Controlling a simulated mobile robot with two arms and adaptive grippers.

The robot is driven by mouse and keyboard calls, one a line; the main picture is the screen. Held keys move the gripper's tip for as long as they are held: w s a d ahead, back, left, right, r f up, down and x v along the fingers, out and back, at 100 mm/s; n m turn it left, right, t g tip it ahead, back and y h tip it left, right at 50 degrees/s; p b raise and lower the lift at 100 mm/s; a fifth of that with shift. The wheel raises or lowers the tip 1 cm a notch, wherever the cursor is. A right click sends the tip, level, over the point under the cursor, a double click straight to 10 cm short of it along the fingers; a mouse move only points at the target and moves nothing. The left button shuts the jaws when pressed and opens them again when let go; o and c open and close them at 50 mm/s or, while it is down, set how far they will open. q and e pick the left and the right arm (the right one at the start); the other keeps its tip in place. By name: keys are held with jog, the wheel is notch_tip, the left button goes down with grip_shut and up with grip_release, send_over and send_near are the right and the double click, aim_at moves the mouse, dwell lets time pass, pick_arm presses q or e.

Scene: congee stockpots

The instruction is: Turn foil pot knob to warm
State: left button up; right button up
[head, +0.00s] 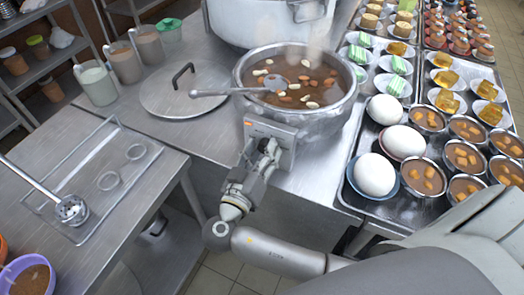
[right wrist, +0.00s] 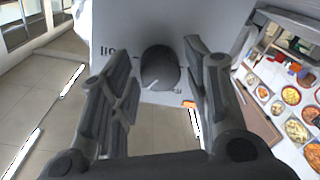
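A steel stockpot (head: 330,118) of brown soup with pale and orange pieces stands at the counter's front edge. My right gripper (head: 266,150) is in front of this panel and hides the knob there in the head view. In the right wrist view a dark round knob (right wrist: 160,68) with a light pointer line sits between the two fingers. The fingers are open, one on each side, with small gaps visible. My left gripper is not in view.
A ladle (head: 225,92) lies across the pot's rim, and a round lid (head: 185,88) lies to its left. A larger pale pot (head: 262,22) stands behind. Trays with white domes (head: 375,174) and small bowls crowd the right.

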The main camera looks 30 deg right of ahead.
jog(key=c, duration=0.7)
jog(key=shift+o, duration=0.2)
jog(key=shift+n, duration=0.3)
jog(key=n+p, duration=0.3)
jog(key=n, duration=0.2)
jog(key=shift+r+p, duration=0.2)
jog(key=shift+p, duration=0.15)
jog(key=n+p, duration=0.2)
jog(key=n, duration=0.1)
jog(key=shift+n, duration=0.3)
jog(key=shift+f+n+g+p, duration=0.1)
jog(key=shift+n+g+p, duration=0.2)
jog(key=shift+n+p, duration=0.6)
jog(key=shift+n, duration=0.4)
jog(key=o, duration=1)
